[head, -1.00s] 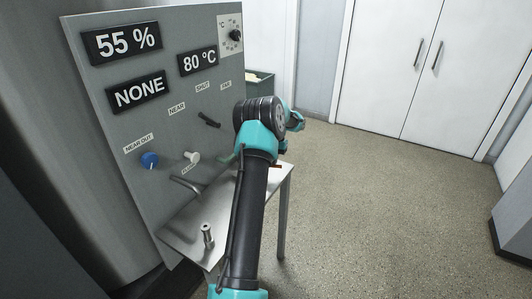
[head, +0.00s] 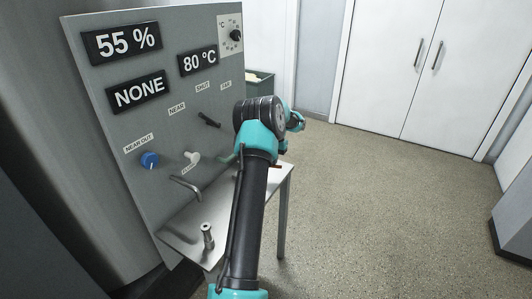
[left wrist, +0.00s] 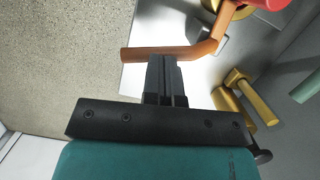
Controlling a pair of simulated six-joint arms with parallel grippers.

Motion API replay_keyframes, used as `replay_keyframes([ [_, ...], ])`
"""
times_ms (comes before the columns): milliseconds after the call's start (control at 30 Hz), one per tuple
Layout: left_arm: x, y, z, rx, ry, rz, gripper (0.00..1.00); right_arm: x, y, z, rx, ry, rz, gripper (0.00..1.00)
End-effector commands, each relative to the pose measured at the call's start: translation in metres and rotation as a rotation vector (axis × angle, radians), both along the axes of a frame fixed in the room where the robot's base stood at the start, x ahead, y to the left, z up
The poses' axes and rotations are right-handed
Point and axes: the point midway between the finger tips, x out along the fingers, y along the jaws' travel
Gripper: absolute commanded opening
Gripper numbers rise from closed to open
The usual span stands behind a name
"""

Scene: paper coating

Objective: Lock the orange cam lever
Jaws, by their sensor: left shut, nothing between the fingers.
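The orange cam lever (left wrist: 165,53) shows in the left wrist view as a flat bent bar. Its long end lies across the picture in front of my fingertips, and its other end rises toward a yellow and red part at the top. My left gripper (left wrist: 165,62) is shut and empty, with its tips at or very close to the lever's long end; I cannot tell whether they touch. In the head view my left arm hides the fingers and most of the lever's area. My right gripper is not in view.
A grey panel (head: 130,60) with displays, a blue knob (head: 149,160) and a white-tipped lever (head: 192,159) stands left of my arm. A metal shelf (head: 180,228) holds an upright post (head: 208,236). Yellow fittings (left wrist: 236,95) sit right of my fingers.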

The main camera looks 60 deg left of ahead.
Motion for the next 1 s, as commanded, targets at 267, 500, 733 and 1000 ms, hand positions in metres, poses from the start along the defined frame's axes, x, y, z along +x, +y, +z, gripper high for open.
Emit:
replay_keyframes([
  [267,0.000,0.000,-0.001,-0.002,0.001,0.000,0.00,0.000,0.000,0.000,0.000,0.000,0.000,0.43],
  [500,0.002,0.004,0.001,0.000,0.000,0.002,0.00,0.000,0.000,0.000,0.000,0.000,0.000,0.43],
  [733,0.009,0.020,0.008,0.001,0.000,0.008,0.00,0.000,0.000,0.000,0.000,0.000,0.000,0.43],
  [1000,0.017,0.039,0.036,0.003,-0.004,0.014,0.00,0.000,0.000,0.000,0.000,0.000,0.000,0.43],
])
